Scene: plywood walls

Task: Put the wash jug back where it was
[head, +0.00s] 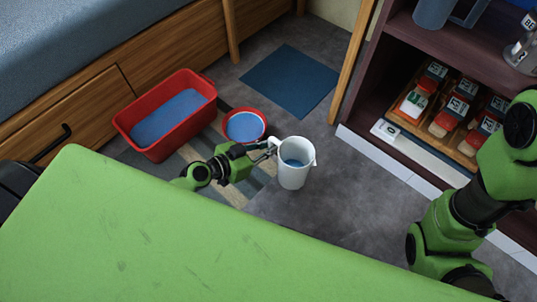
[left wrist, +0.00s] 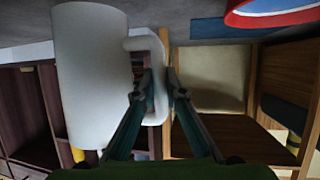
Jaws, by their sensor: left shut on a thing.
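The white wash jug (head: 294,172) is upright over the grey floor, with blue liquid inside and its spout to the right. I cannot tell whether its base touches the floor. My left gripper (head: 270,149) is shut on the jug's handle, on the jug's left side. In the left wrist view the jug (left wrist: 92,80) fills the upper left, with its handle (left wrist: 155,45) between the fingertips of my left gripper (left wrist: 168,88). My right arm is at the right of the head view; its gripper is out of sight.
A red tub (head: 180,142) and a red bowl (head: 262,122), both with blue liquid, stand left of the jug, by a striped mat (head: 230,190). A blue mat (head: 290,80) lies behind. A dark shelf (head: 415,45) with a wooden tray (head: 402,122) of jars is right. Floor right of the jug is clear.

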